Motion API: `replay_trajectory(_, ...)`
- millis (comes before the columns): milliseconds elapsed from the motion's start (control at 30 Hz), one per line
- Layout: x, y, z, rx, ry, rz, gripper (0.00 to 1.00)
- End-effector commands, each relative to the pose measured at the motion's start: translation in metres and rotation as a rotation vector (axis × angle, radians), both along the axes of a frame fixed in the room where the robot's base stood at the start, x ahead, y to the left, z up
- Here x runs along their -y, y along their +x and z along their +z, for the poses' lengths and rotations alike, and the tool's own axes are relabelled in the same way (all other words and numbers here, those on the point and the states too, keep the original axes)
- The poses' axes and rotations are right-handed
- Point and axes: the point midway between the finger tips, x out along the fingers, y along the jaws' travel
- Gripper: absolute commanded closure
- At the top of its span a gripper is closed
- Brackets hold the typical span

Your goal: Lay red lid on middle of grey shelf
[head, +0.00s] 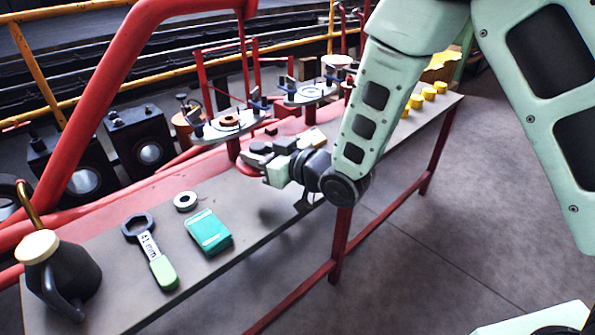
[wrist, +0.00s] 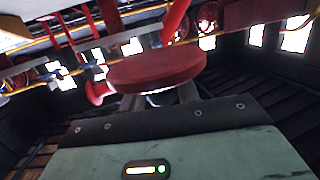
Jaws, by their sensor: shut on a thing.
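The red lid (wrist: 157,68) is a round, thick disc in the wrist view. It sits at the tips of my gripper (wrist: 158,98), whose fingers are shut on it. In the head view my gripper (head: 264,154) is over the back edge of the grey shelf (head: 110,232), near its middle length. The grey shelf is a long, narrow top on red legs, running from front left to back right.
An oil can (head: 58,275), a 41 mm wrench (head: 150,252), a ring (head: 185,201) and a green box (head: 209,232) occupy the shelf's near part. Several yellow pieces (head: 428,93) stand at its far end. Red tubing (head: 120,75) and round stands (head: 228,124) are behind.

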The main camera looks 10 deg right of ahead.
Motion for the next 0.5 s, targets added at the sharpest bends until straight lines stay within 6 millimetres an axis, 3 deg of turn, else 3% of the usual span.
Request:
replay_trajectory(33,0.000,0.000,-0.013,-0.002,-0.001,0.001,1.00)
replay_trajectory(200,0.000,0.000,-0.041,-0.001,0.000,0.000,1.00)
replay_trajectory(500,0.000,0.000,-0.063,-0.001,0.001,-0.001,1.00)
